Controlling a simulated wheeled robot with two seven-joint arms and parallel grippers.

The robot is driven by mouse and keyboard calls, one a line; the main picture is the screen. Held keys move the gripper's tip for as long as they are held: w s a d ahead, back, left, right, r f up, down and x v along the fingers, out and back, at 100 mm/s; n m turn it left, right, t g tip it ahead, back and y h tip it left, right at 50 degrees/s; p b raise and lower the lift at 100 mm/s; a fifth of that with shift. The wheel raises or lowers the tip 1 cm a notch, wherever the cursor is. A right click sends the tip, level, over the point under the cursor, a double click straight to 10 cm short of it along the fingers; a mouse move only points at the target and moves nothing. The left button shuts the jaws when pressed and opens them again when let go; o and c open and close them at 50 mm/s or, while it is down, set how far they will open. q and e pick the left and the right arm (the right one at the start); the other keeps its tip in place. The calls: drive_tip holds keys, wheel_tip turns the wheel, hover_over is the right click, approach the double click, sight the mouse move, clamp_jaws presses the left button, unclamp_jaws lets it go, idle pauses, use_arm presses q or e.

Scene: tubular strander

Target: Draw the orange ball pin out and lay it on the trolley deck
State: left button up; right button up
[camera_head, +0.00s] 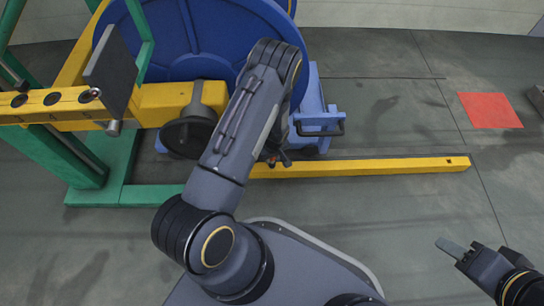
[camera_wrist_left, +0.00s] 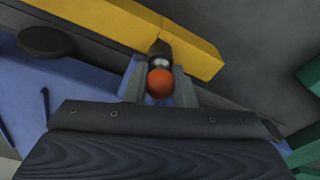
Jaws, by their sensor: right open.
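The orange ball pin (camera_wrist_left: 160,84) shows in the left wrist view, its round head in front of a pale neck and a dark collar at the yellow beam (camera_wrist_left: 185,42). My left gripper (camera_wrist_left: 159,80) has one grey finger on each side of the ball. I cannot tell whether the fingers touch it. In the head view my left forearm hides most of this gripper; only dark parts show beside the blue machine. My right gripper (camera_head: 452,247) is open and empty at the lower right, above the floor.
A yellow floor beam (camera_head: 380,167) runs right from under the blue machine (camera_head: 205,40). A black handwheel (camera_head: 190,132) and green frame (camera_head: 105,170) stand left of my arm. A red square (camera_head: 490,110) lies on the floor. The floor at right is mostly clear.

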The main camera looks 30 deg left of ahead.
use_arm(q)
clamp_jaws()
drive_tip(key=shift+r+p, duration=3.2)
drive_tip(key=shift+r, duration=1.6)
